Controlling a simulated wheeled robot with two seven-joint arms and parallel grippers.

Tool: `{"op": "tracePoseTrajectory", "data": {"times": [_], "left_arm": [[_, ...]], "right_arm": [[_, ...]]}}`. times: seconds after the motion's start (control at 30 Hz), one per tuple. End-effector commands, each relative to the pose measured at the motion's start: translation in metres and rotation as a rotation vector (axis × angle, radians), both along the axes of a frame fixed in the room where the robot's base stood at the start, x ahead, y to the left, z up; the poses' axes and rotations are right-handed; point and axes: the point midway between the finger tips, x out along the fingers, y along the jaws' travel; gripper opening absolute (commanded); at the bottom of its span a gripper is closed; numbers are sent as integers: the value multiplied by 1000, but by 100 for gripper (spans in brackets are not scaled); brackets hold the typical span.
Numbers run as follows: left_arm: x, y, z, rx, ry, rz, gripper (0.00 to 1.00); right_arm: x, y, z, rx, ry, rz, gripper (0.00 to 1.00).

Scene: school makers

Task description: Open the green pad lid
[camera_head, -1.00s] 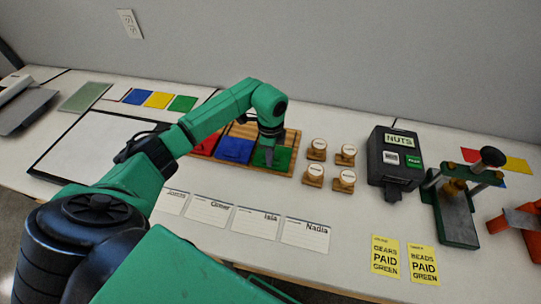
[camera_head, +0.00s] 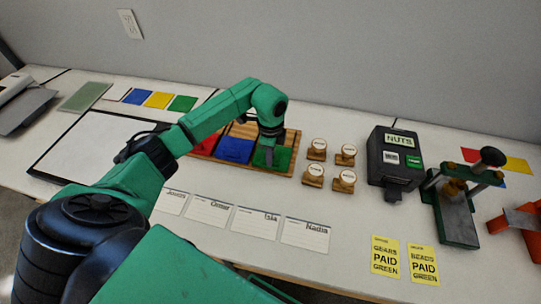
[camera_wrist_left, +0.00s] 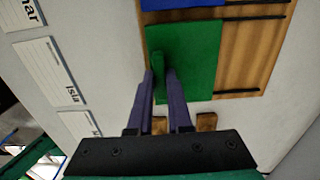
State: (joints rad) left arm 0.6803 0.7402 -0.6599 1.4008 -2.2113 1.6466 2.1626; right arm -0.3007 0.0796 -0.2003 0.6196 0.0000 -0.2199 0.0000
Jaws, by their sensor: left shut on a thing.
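The green pad lid (camera_head: 283,157) is the right-most of the coloured pads on a wooden board (camera_head: 293,146). It looks flat and closed. In the left wrist view the lid (camera_wrist_left: 192,50) is a plain green rectangle. A narrow green tab (camera_wrist_left: 159,68) at its near edge lies between the fingers. My left gripper (camera_head: 268,160) points down over the lid in the head view. In the left wrist view the left gripper (camera_wrist_left: 160,78) is shut on the tab. My right gripper is in neither view.
A blue pad (camera_head: 235,150) and a red pad (camera_head: 204,145) lie left of the green one. Several wooden stamps (camera_head: 314,174) stand just right of the board. Name cards (camera_head: 257,222) lie in front. A dark NUTS box (camera_head: 395,160) stands further right.

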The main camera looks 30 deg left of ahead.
Motion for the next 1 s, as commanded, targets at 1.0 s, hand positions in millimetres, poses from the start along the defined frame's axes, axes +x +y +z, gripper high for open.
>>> {"op": "tracePoseTrajectory", "data": {"times": [1.0], "left_arm": [[76,20,1,0,-1,2,0]], "right_arm": [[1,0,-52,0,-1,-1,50]]}}
